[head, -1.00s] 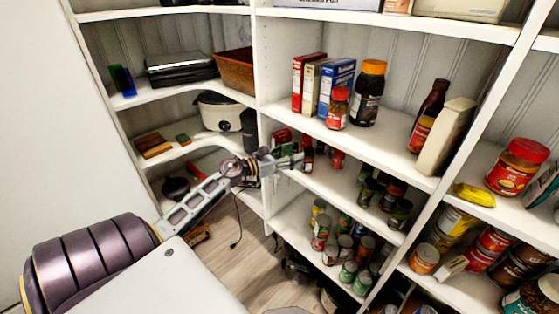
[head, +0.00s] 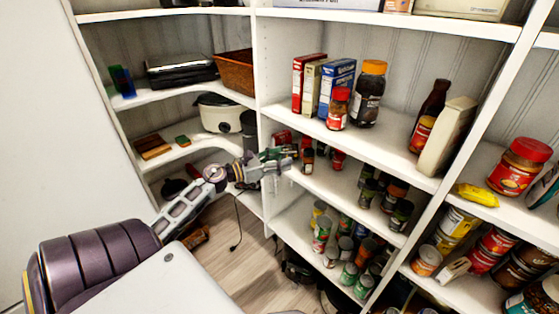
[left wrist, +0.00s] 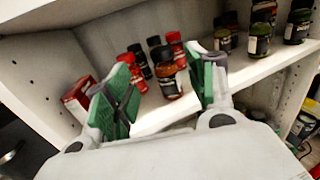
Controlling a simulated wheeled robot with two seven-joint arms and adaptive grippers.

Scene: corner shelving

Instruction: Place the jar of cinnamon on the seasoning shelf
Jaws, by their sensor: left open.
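My left gripper (head: 285,157) is open and empty in front of the middle shelf (head: 335,190). A small dark jar with a reddish-brown body and pale label (left wrist: 170,86) stands upright on that shelf. In the left wrist view it shows in the gap between the green-padded fingers, beyond their tips, apart from them. It also shows just right of the gripper in the head view (head: 308,161). It looks like the cinnamon jar, but its label is too small to read. My right gripper is not in view.
Red jars (left wrist: 138,76) and dark jars (left wrist: 138,56) stand close around it, with a red box (left wrist: 78,97) at the left. More dark jars (left wrist: 260,35) stand farther right. The upper shelf (head: 395,145) overhangs this space.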

